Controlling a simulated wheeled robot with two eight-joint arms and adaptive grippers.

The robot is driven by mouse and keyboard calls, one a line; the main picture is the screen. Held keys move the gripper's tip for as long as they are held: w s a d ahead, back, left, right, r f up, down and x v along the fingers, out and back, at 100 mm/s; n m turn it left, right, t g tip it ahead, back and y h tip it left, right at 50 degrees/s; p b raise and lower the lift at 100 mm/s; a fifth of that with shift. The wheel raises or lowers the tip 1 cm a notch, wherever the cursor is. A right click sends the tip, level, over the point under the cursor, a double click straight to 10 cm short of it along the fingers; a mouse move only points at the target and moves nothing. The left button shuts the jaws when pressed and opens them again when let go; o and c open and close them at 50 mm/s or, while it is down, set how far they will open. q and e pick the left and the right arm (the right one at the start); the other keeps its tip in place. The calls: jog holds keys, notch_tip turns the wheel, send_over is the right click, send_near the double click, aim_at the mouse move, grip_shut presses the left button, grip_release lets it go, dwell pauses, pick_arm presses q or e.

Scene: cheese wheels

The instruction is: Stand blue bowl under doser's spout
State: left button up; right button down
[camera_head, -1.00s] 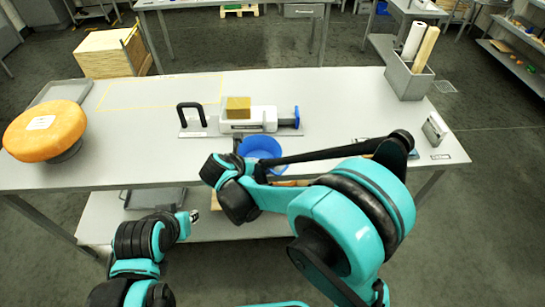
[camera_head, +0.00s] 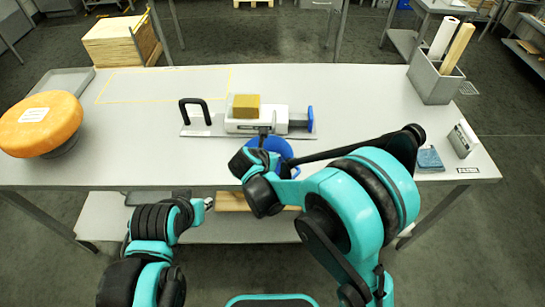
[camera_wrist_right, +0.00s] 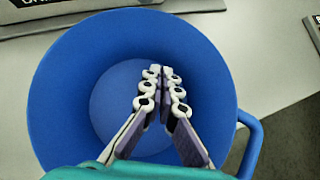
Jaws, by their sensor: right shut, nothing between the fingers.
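The blue bowl (camera_head: 278,147) stands on the table in front of the doser, partly covered by my right arm. In the right wrist view the bowl (camera_wrist_right: 62,95) looks empty, with a loop handle at lower right. The white doser (camera_head: 243,125) has a yellow block on top, a black handle at left and a blue end at right; I cannot make out its spout. My right gripper (camera_wrist_right: 162,72) is shut and empty, its fingertips over the bowl's interior; contact is unclear. My left gripper (camera_head: 208,203) is low in front of the table; its jaws are too small to read.
An orange cheese wheel (camera_head: 40,122) sits on a dark stand at left, near a grey tray (camera_head: 62,80). A grey bin (camera_head: 432,82) with rolls stands at back right. A small device (camera_head: 462,138) and blue cloth (camera_head: 429,158) lie at right. The back middle is clear.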

aim_at(281, 142)
jog(key=shift+s+r, duration=0.15)
jog(key=shift+s, duration=0.05)
jog(key=w+d, duration=0.1)
jog(key=w, duration=0.1)
jog(key=w+d, duration=0.1)
jog(key=w, duration=0.1)
jog(key=w+d, duration=0.1)
jog(key=w, duration=0.1)
jog(key=shift+w+d, duration=0.1)
jog(key=shift+w, duration=0.3)
pick_arm(q)
jog(key=shift+s+f, duration=0.2)
